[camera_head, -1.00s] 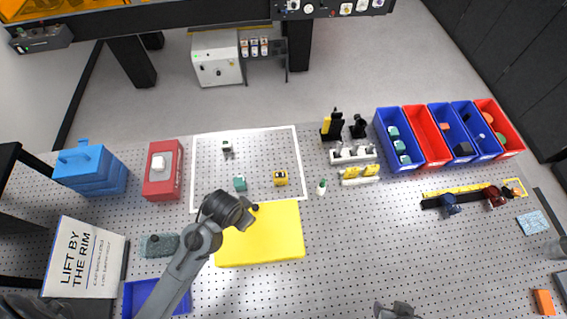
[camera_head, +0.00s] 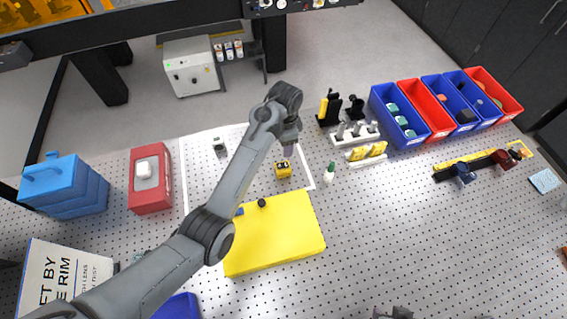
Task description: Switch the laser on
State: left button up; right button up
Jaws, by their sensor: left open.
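I cannot tell for sure which thing is the laser. A small yellow block with a dark top (camera_head: 283,170) sits inside the white-outlined area of the perforated table. A small dark-and-pale device (camera_head: 219,146) stands further left in that area. My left gripper (camera_head: 289,151) hangs just above and behind the yellow block, pointing down; it is open, and its fingertips are small and hard to make out. My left arm hides part of the outlined area. My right gripper (camera_head: 394,313) shows only partly at the bottom edge. A white control box with knobs and a green light (camera_head: 189,70) stands behind the table.
A large yellow slab (camera_head: 285,240) lies in front of the outlined area. A small bottle (camera_head: 329,171) stands right of the yellow block. Blue and red bins (camera_head: 428,122), a red box (camera_head: 151,195) and a blue case (camera_head: 62,187) stand around. The right-front table is mostly clear.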

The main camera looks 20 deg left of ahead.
aim_at(285, 164)
pick_arm(q)
notch_tip(285, 164, down, 10)
jog(key=shift+f, duration=0.15)
dwell(0.4)
jog(key=shift+c, duration=0.3)
